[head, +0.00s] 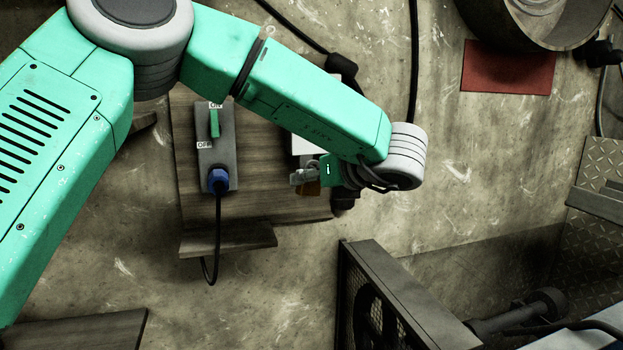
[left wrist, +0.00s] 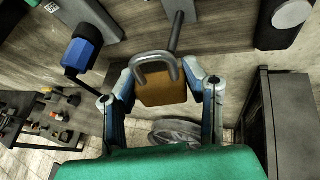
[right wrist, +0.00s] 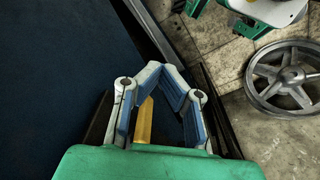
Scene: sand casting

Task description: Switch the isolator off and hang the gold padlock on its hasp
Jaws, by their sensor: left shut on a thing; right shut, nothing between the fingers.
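The isolator (head: 228,150) is a grey box on a wooden board in the head view. Its green lever (head: 214,123) points up, just under the ON label and above the OFF label. The gold padlock (left wrist: 163,94) is in my left gripper (left wrist: 162,84), a finger on each side of its brown-gold body. Its grey shackle (left wrist: 140,72) is up, and a grey rod (left wrist: 177,32) overlaps it; I cannot tell whether it passes through. In the head view the padlock (head: 313,189) is right of the isolator, partly hidden. My right gripper (right wrist: 172,72) is shut and empty.
A blue plug (head: 217,180) with a black cable joins the isolator's bottom. A wooden ledge (head: 230,240) sits below. A dark mesh-sided frame (head: 390,290) stands lower right. In the right wrist view, a spoked wheel (right wrist: 287,77) lies at right and a dark surface (right wrist: 50,70) at left.

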